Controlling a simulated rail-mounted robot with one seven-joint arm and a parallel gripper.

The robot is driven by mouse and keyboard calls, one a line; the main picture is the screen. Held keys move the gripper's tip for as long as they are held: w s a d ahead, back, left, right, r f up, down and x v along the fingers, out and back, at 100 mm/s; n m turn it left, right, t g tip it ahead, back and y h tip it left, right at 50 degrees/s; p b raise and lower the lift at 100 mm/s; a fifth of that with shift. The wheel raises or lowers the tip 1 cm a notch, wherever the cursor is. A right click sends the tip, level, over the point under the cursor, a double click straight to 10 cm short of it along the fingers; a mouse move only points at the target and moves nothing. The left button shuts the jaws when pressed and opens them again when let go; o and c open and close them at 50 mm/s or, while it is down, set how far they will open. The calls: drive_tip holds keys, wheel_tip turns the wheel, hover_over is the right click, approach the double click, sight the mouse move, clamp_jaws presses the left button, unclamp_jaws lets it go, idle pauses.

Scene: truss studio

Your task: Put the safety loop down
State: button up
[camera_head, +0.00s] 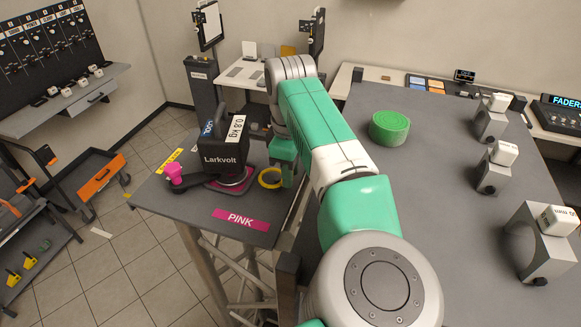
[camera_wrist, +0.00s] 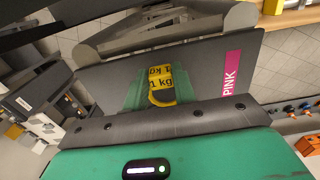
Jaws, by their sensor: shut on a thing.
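The safety loop is a yellow ring (camera_head: 270,178) at the right side of the small dark table (camera_head: 190,215). In the wrist view its yellow band (camera_wrist: 162,88) shows the print "1 kg" between the green fingers. My gripper (camera_head: 284,172) points down over the table's right edge and is shut on the loop. The wrist view shows my gripper (camera_wrist: 158,92) from above. The loop is at or just above the tabletop; I cannot tell whether it touches.
A black Larkvolt unit (camera_head: 222,158) with a pink knob (camera_head: 174,173) stands left of the loop. A pink label reading PINK (camera_head: 241,219) lies at the front. A green roll (camera_head: 389,127) and several grey holders (camera_head: 490,118) stand on the right-hand table (camera_head: 450,190).

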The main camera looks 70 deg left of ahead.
drive_tip(key=shift+f, duration=0.5)
drive_tip(key=o, duration=1)
drive_tip(key=shift+f, duration=0.2)
wheel_tip(320, 180, up, 14)
drive_tip(key=b, duration=0.2)
drive_tip(key=shift+f, duration=0.1)
